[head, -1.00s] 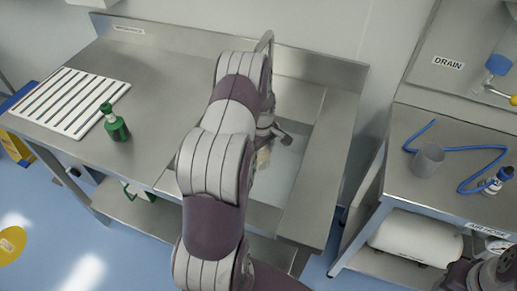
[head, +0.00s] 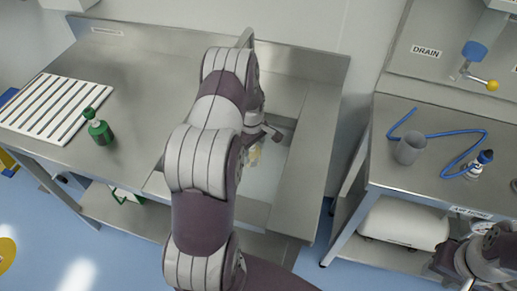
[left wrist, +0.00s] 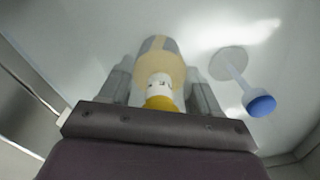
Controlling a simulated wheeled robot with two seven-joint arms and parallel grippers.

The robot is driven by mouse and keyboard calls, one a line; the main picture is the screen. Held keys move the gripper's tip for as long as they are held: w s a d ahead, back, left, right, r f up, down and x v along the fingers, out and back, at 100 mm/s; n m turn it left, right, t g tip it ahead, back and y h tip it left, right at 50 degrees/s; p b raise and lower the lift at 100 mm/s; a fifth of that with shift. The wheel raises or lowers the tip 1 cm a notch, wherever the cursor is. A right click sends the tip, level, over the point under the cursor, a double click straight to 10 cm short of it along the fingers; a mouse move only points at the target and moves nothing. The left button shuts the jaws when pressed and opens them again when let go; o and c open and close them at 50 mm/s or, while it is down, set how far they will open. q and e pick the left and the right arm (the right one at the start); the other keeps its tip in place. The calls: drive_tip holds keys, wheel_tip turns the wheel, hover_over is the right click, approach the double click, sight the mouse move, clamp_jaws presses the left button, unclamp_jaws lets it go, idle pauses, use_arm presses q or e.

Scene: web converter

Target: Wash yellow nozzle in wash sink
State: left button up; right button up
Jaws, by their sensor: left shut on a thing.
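The yellow nozzle (left wrist: 160,80), with a white printed band, shows in the left wrist view between the fingers of my left gripper (left wrist: 160,88). The gripper is shut on it. In the head view the nozzle is a small pale yellow patch (head: 253,156) inside the wash sink (head: 262,182), low in the basin. My left arm hides the left part of the sink and most of the gripper there. Part of my right arm shows at the lower right of the head view, but I do not see its gripper.
A blue-ended stem (left wrist: 259,104) is beside the gripper. A grey cup (head: 409,149), blue hose (head: 440,136) and small bottle (head: 480,164) are on the right bench.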

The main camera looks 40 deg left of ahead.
use_arm(q)
wheel_tip(320, 180, up, 17)
drive_tip(key=p, duration=1.3)
wheel_tip(320, 180, down, 17)
drive_tip(key=b, duration=1.1)
drive_tip(key=shift+d, duration=0.1)
